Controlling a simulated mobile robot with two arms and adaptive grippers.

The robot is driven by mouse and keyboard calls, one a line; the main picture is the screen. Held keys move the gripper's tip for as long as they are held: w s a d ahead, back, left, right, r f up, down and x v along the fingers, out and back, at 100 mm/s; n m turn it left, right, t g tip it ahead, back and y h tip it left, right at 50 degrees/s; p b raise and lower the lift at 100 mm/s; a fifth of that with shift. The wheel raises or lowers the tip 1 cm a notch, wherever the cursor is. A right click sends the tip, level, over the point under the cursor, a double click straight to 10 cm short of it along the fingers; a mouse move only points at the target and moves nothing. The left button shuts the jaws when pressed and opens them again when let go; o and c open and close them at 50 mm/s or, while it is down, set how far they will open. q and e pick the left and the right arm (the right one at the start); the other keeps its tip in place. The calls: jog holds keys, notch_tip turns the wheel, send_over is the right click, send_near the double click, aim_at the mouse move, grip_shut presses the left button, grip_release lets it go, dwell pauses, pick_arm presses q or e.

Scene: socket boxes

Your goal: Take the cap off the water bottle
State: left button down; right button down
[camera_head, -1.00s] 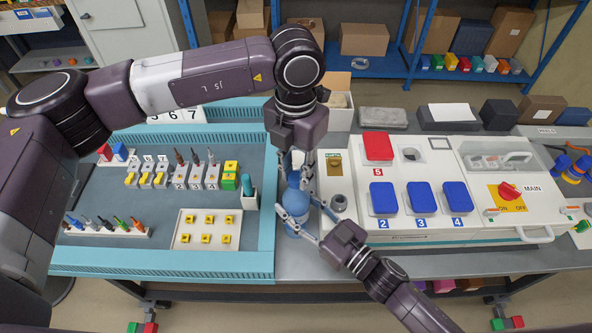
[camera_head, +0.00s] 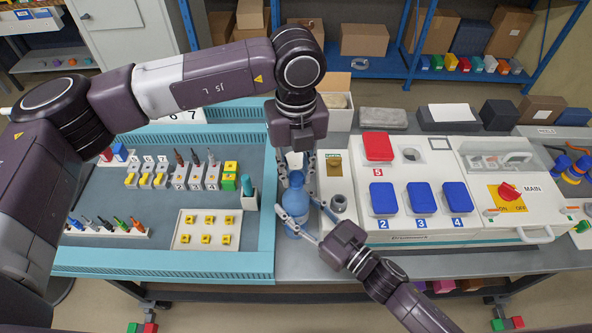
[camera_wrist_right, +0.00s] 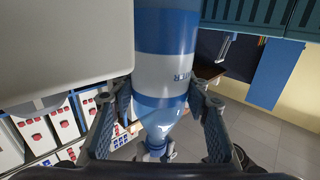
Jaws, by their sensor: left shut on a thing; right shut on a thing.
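In the right wrist view the bottle (camera_wrist_right: 165,75) shows blue bands and a white label between the two fingers (camera_wrist_right: 163,108).
The teal tray (camera_head: 160,263) with tools and yellow blocks lies left. The white panel (camera_head: 425,185) with blue and red covers and a red switch stands close on the right. An open box (camera_head: 336,100) stands behind the left gripper. A grey block (camera_head: 383,118) lies at the back.

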aim_at(296, 177)
pick_arm(q)
jog(key=shift+r, duration=0.2)
jog(key=shift+r, duration=0.9)
jog(key=shift+r, duration=2.05)
pick_arm(e)
jog(key=c, duration=1)
grip_release()
